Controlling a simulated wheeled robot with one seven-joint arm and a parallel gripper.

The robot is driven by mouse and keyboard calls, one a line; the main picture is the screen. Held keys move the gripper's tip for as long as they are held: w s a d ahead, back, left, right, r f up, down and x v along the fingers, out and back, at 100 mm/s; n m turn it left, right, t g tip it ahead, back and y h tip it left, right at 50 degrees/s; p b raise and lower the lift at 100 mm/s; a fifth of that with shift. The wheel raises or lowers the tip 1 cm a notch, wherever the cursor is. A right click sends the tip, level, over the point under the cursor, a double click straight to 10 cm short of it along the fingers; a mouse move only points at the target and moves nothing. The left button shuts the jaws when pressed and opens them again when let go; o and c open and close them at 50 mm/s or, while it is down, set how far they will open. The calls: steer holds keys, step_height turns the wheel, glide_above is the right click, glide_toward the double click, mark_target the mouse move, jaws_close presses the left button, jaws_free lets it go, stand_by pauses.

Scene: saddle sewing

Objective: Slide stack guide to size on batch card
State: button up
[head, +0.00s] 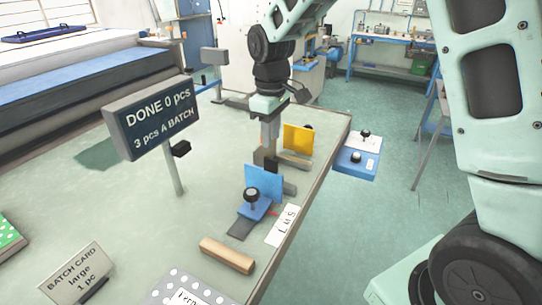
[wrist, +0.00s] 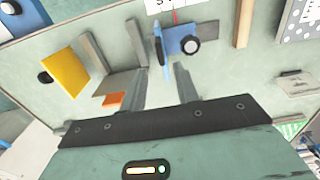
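The batch card (head: 75,275) at the front left reads "large, 1 pc". The stack guide (head: 255,207) is a blue block with an upright blue plate and a black knob, on a dark rail. Its red pointer (head: 272,213) is beside the far part of the white letter scale (head: 283,226); the exact mark is unclear. In the wrist view the guide (wrist: 183,40) is beyond my fingertips, its plate seen edge-on. My gripper (wrist: 164,82) is open, with nothing visible between its fingers. In the head view my gripper (head: 268,148) points down behind the guide, apart from it.
A yellow plate (head: 298,138) stands just beyond the guide. A wooden bar (head: 227,255) lies in front. A sign (head: 155,118) reads "DONE 0 pcs, 3 pcs A BATCH". A blue control box (head: 355,163) is off the table's right edge. The table's left middle is clear.

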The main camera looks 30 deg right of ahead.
mark_target(271, 159)
step_height(271, 159, down, 8)
steer(key=shift+f+p, duration=0.1)
steer(key=shift+p, duration=0.75)
steer(key=shift+a, duration=0.1)
jaws_close()
